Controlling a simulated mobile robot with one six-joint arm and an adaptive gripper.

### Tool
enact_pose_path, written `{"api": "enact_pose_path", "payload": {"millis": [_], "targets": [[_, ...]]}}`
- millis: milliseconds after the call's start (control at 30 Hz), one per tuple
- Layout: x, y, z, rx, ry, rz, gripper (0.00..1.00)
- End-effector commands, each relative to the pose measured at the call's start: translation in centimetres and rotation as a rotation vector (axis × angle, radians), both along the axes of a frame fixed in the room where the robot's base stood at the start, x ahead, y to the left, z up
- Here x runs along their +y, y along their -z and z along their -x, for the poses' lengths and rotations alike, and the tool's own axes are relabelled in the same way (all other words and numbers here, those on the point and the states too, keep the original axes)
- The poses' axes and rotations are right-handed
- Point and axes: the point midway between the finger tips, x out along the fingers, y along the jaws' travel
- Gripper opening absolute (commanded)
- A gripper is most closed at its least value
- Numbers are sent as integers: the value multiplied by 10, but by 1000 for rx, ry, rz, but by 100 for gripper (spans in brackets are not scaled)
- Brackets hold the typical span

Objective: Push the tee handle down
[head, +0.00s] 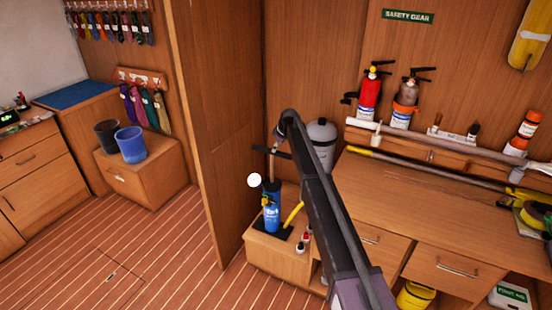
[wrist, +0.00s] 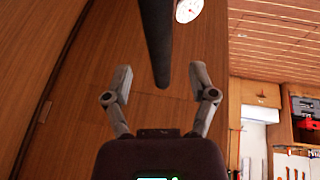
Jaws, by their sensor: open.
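The tee handle (head: 259,149) is a dark crossbar on a thin rod above a blue upright pump (head: 271,208) in the head view. The rod shows raised out of the pump's top. In the wrist view, a dark bar (wrist: 155,35), which looks like the tee handle, reaches down from the top edge to between my fingers. My gripper (wrist: 161,80) is open, one finger on each side of the bar, with gaps on both sides. In the head view my arm hides part of the handle area; whether my gripper touches the handle cannot be told.
A white round gauge (head: 254,180) sits left of the pump; it also shows in the wrist view (wrist: 187,10). A wooden partition (head: 215,120) stands close on the left. A grey cylinder (head: 322,140) stands behind my arm. A workbench (head: 440,205) lies right.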

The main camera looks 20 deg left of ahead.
Motion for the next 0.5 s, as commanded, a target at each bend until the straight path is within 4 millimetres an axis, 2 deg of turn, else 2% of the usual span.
{"api": "enact_pose_path", "payload": {"millis": [33,500], "targets": [[2,8,-2,0,0,0,73],[18,43,-9,0,-1,0,73]]}}
